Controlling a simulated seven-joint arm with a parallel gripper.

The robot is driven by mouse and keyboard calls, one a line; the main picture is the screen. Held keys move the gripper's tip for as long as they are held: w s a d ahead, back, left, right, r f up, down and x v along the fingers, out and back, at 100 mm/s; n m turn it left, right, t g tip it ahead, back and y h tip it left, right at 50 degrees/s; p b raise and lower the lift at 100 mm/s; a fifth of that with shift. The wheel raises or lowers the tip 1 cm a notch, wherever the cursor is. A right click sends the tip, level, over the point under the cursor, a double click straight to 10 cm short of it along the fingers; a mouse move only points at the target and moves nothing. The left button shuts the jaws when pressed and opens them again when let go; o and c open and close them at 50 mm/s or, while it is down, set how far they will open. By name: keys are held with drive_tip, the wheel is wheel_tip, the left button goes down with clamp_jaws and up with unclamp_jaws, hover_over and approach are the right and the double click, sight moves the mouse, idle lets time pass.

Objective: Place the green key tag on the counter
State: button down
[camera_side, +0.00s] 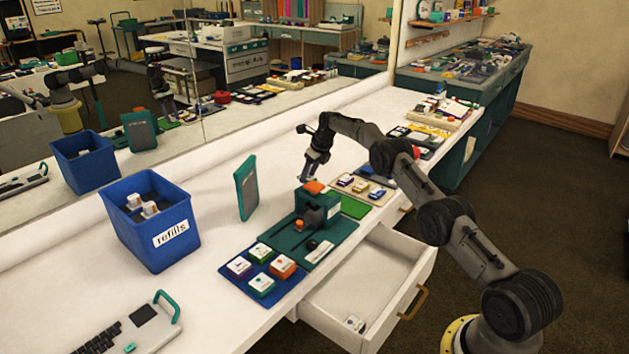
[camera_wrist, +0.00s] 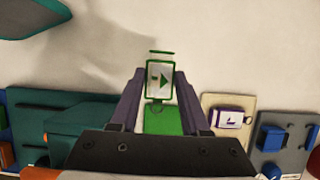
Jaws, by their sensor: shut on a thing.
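My gripper (camera_wrist: 160,72) is shut on the green key tag (camera_wrist: 158,82), a small green-framed white tag with a green arrow. In the wrist view the tag sits between the two fingers, with a small ring at its lower end. In the side view my gripper (camera_side: 305,178) is above the white counter (camera_side: 205,245), behind the green-based device; the tag is too small to make out there. Beyond the fingers in the wrist view the counter (camera_wrist: 225,50) is bare. A flat green pad (camera_wrist: 165,122) lies below the tag in that view.
The device (camera_side: 314,212) with an orange top stands close to my gripper. A teal panel (camera_side: 245,188) stands upright to its left, with the blue refills bin (camera_side: 175,242) further left. Trays (camera_side: 365,187) lie right. A drawer (camera_side: 345,300) is open in front. A mirror backs the counter.

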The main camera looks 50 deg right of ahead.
drive_tip(key=shift+f, duration=2.25)
drive_tip(key=shift+f, duration=0.1)
drive_tip(key=shift+c, duration=1.9)
unclamp_jaws()
